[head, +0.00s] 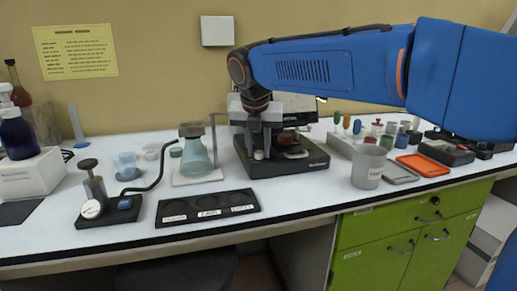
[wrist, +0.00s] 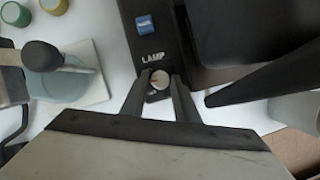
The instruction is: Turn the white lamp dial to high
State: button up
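The white lamp dial (wrist: 160,79) sits on the black microscope base below the printed word LAMP in the wrist view. It is round and white with a small reddish mark. My gripper (wrist: 161,77) has one finger on each side of the dial, very close to it. I cannot tell whether the fingers touch the dial. In the head view my gripper (head: 261,153) points down at the front left of the microscope (head: 290,168), and the dial is hidden there. A blue switch (wrist: 146,24) lies above the LAMP label in the wrist view.
A flask (head: 195,155) on a white plate stands left of the microscope. A black tray with labelled wells (head: 208,207) lies in front of it. A grey beaker (head: 368,168), a grey tray (head: 400,173) and an orange tray (head: 423,165) are to the right.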

jog(key=c, duration=0.5)
jog(key=shift+a+m+h, duration=0.1)
jog(key=shift+m+h, duration=0.4)
jog(key=shift+m, duration=1)
jog(key=o, duration=0.8)
jog(key=shift+c, duration=0.2)
jog(key=v, duration=1.7)
jog(key=shift+r, duration=0.25)
